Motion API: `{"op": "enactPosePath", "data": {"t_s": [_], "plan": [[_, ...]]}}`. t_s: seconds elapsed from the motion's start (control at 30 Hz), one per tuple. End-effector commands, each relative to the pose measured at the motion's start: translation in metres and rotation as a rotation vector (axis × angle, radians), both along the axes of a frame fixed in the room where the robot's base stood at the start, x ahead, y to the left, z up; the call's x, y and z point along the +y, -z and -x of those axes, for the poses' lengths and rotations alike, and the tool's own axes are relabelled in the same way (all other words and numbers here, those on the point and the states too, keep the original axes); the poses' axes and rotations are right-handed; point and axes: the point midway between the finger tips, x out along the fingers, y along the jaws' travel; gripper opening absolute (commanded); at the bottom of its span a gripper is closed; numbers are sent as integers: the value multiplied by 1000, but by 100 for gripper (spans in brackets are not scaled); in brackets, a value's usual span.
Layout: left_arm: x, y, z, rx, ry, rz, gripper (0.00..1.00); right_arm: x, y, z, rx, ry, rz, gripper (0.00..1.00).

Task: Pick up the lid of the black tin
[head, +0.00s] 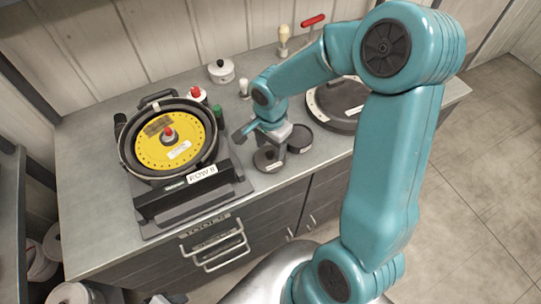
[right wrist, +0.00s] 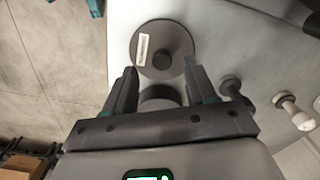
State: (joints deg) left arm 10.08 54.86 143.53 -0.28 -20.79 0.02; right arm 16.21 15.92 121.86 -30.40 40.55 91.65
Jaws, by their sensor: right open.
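A round black lid with a dark centre knob and a white label shows in the right wrist view (right wrist: 176,37), just beyond my fingertips. In the head view the round black tin with this lid (head: 267,162) stands near the counter's front edge, below my right gripper (head: 258,140). Whether the lid sits fully on the tin is unclear. My right gripper is open and empty above the counter; its two fingers also show in the right wrist view (right wrist: 160,68). A second dark round container (head: 299,138) stands just right of the lid; it shows between the finger bases (right wrist: 160,94). My left gripper is out of view.
A seed meter with a yellow disc (head: 152,152) stands on the counter left of the gripper. A large dark round plate (head: 335,120) lies right. A white pot (head: 221,71) stands behind. The counter's front edge is close.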

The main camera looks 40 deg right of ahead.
Motion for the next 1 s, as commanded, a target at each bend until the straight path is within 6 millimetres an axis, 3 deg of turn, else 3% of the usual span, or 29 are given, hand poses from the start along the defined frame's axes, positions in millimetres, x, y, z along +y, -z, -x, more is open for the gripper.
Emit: {"op": "enactPosePath", "data": {"t_s": [0.17,0.4,0.43,0.6,1.0], "plan": [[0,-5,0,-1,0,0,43,0,23,-1,3,0,-1,56],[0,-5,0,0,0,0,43,0,26,-1,-1,0,0,56],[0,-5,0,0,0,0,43,0,26,-1,-1,0,0,53],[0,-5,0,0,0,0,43,0,26,-1,0,0,0,0],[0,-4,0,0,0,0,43,0,21,-1,-1,1,1,0]]}}
